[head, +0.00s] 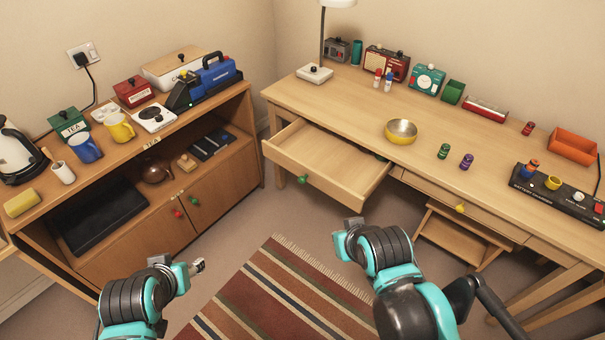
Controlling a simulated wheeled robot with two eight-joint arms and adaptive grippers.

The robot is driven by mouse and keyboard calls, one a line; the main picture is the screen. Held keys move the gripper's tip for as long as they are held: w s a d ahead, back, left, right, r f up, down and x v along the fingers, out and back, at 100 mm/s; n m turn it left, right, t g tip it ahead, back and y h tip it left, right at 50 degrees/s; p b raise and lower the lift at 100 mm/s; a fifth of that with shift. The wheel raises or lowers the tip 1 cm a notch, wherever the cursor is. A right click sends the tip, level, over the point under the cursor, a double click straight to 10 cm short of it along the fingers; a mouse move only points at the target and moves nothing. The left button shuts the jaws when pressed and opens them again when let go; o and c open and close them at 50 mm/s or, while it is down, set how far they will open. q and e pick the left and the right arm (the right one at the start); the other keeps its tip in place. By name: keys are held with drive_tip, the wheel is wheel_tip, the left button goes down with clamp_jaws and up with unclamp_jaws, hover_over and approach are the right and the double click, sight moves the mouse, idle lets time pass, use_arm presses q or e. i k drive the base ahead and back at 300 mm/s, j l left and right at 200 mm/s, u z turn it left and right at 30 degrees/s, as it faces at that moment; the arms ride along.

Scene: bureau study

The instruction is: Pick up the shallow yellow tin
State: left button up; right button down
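A shallow yellow tin (400,138), round and open at the top like a bowl, sits upright on the desk, above and right of the pulled-out drawer. Its inside looks empty. My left gripper (196,266) is low at the left, in front of the cabinet and far from the tin. My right gripper (350,226) is below the open drawer, lower than the desk top and apart from the tin. The fingers of both are small or turned away, so their opening is unclear.
A green battery (444,151) and a purple battery (466,161) stand right of the tin. A radio (386,64) and a clock (428,80) stand behind it. The desk around the tin is clear.

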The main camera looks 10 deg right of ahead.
sight(400, 131)
drive_tip(key=l+z, duration=0.1)
drive_tip(key=z, duration=0.55)
drive_tip(key=i+l+z, duration=0.3)
drive_tip(key=i+z, duration=0.15)
drive_tip(key=i+l+z, duration=0.1)
drive_tip(key=i+z, duration=0.3)
drive_tip(key=i+l+z, duration=0.1)
drive_tip(key=i, duration=1.05)
